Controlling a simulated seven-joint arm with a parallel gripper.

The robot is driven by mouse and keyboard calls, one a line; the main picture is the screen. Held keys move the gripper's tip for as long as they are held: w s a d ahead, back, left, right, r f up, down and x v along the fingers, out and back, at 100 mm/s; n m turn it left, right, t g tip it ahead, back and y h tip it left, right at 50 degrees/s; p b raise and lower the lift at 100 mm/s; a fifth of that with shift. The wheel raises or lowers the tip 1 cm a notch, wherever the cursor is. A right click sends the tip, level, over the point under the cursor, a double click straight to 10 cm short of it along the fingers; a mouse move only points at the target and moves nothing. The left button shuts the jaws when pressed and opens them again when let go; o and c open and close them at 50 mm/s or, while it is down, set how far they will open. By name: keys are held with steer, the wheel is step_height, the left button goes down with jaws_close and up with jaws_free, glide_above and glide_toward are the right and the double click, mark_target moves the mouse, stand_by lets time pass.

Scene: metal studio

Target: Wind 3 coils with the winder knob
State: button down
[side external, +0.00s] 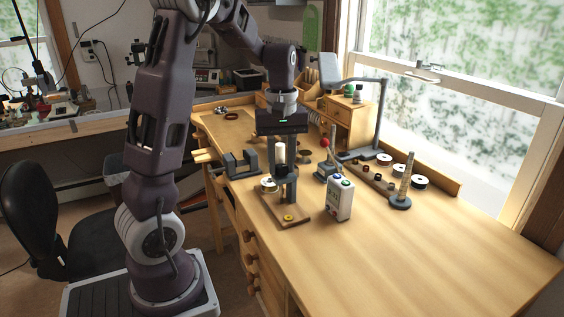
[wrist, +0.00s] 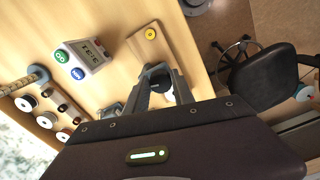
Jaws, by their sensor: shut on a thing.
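The winder stands on a small wooden base board (side external: 296,220) with a yellow disc (side external: 289,218) on its front end; the board also shows in the wrist view (wrist: 172,45). My gripper (side external: 284,196) points straight down over the winder, its fingers shut at the dark upper part of it. The winder knob is between the fingertips and mostly hidden by them. In the wrist view, my gripper's fingers (wrist: 156,76) come together at the winder's dark piece. A round white-and-dark part (side external: 268,185) sits beside the fingers, and a cream cylinder (side external: 280,149) shows higher up between them.
A white box with a display and coloured buttons (side external: 339,199) stands right of the winder. Further right are a ringed post (side external: 403,185) and several spools (side external: 420,183). A red-balled lever (side external: 324,143) and a grey U-shaped block (side external: 241,164) stand nearby. The right front of the bench is clear.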

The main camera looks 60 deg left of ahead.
steer(key=m, duration=0.4)
steer(key=shift+a+m, duration=0.1)
steer(key=shift+m, duration=0.2)
steer(key=m, duration=0.5)
steer(key=shift+s, duration=0.1)
steer(key=m, duration=0.5)
steer(key=shift+a+m, duration=0.15)
steer(key=shift+m, duration=0.25)
steer(key=shift+a+m, duration=0.1)
steer(key=shift+m, duration=2.5)
steer(key=c, duration=1.1)
jaws_free()
steer(key=shift+o, duration=0.2)
steer(key=shift+r, duration=0.1)
